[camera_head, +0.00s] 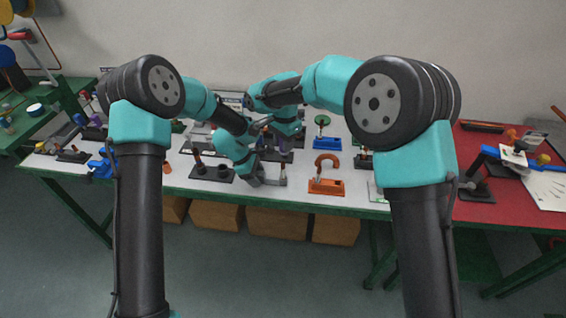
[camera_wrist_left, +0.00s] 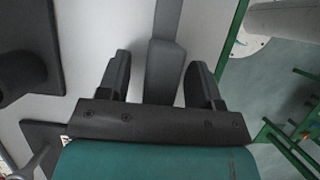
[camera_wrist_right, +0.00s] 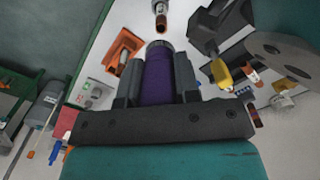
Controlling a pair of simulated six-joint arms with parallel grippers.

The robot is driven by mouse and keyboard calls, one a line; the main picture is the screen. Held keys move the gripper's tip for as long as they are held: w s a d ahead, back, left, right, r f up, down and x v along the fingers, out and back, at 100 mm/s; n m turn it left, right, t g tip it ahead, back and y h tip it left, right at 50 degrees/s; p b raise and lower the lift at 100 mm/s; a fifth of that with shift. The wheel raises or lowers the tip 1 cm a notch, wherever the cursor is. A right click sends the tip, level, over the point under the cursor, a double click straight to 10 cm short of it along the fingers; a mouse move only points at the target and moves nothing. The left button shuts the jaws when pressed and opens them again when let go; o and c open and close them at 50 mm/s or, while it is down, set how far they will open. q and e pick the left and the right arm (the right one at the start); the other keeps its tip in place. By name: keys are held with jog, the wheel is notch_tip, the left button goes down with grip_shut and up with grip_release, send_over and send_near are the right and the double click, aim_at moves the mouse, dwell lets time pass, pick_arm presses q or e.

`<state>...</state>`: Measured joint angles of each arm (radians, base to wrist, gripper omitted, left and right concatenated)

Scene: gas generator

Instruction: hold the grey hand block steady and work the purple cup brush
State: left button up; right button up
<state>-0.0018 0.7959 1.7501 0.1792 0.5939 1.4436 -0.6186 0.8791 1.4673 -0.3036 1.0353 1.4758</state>
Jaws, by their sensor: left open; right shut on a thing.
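The grey hand block (camera_wrist_left: 165,68) lies between the spread fingers of my left gripper (camera_wrist_left: 158,62) in the left wrist view, with slight gaps on both sides. In the head view the block (camera_head: 272,182) is low at the table's front, beside the left gripper (camera_head: 257,179), which is open. My right gripper (camera_wrist_right: 158,78) is shut on the purple cup brush (camera_wrist_right: 159,82), with a finger on each side of it. In the head view the brush (camera_head: 284,146) is mostly hidden by the arms. The brush's tip and underside cannot be made out.
An orange base with a curved handle (camera_head: 327,186) stands right of the block. A black plate with pegs (camera_head: 211,173) lies to its left. A blue base (camera_head: 327,143) sits behind. The green table edge (camera_head: 300,211) is close in front.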

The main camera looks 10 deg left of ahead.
pick_arm(q)
jog(key=v, duration=1.2)
